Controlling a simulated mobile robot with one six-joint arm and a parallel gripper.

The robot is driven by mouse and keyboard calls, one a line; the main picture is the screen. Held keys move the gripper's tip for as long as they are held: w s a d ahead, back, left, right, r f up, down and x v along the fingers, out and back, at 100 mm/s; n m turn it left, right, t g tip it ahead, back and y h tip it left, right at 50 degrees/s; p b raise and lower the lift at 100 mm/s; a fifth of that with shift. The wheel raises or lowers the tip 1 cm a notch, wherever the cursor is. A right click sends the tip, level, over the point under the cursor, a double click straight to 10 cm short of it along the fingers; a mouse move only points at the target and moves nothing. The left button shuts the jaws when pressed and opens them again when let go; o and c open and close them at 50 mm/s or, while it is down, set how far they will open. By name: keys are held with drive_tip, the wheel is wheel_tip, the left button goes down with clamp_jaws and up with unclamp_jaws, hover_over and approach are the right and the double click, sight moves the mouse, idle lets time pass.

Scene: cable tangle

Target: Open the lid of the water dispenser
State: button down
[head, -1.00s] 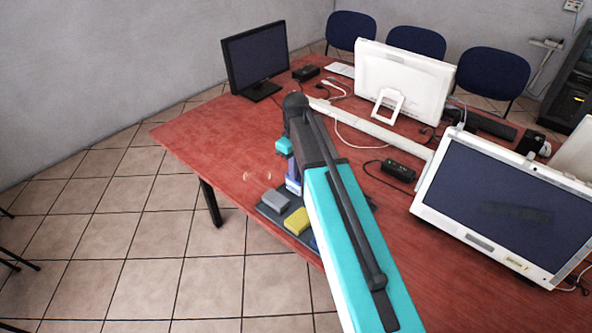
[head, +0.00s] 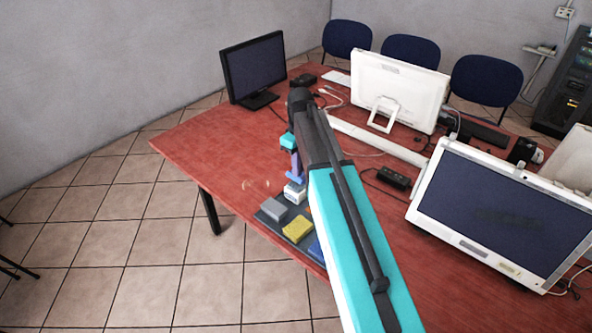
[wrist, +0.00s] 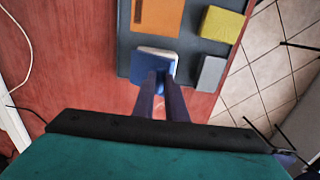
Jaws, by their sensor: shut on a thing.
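No water dispenser or lid can be recognised in these frames. My gripper (wrist: 159,77) is at a small white-and-blue block (wrist: 156,60), its two purple fingers closed on the block's near end. In the head view the same block (head: 295,193) shows white below the fingers, at the tray's far edge. The dark grey tray (wrist: 188,52) lies on the red table near its edge. A grey block (head: 276,207) and a yellow block (head: 297,228) sit on it. I cannot tell whether the gripped block is lifted. My arm hides part of the tray.
The red table (head: 232,165) also holds a black monitor (head: 255,68), two white screens (head: 400,80), (head: 505,215), and a black power box (head: 393,178). Loose white and black cables run behind my arm. An orange piece (wrist: 157,16) is on the tray. Tiled floor lies left.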

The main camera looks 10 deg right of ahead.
drive_tip(key=w+d, duration=0.1)
drive_tip(key=d, duration=0.2)
drive_tip(key=w+d, duration=0.1)
drive_tip(key=d, duration=0.1)
drive_tip(key=shift+w+r, duration=0.15)
drive_tip(key=shift+w, duration=0.15)
drive_tip(key=shift+w+d, duration=0.2)
drive_tip(key=shift+d, duration=0.1)
drive_tip(key=c, duration=2.3)
unclamp_jaws()
drive_tip(key=shift+f, duration=0.3)
drive_tip(key=shift+o, duration=0.7)
drive_tip(key=shift+w+d+r+t, duration=0.3)
drive_tip(key=shift+w+d+r, duration=0.1)
drive_tip(key=shift+w+r, duration=0.35)
drive_tip(key=shift+o, duration=1.3)
drive_tip(key=w+d+f+p, duration=0.1)
drive_tip(key=w+d+f, duration=0.1)
drive_tip(key=w+d, duration=0.8)
drive_tip(key=shift+d, duration=1.3)
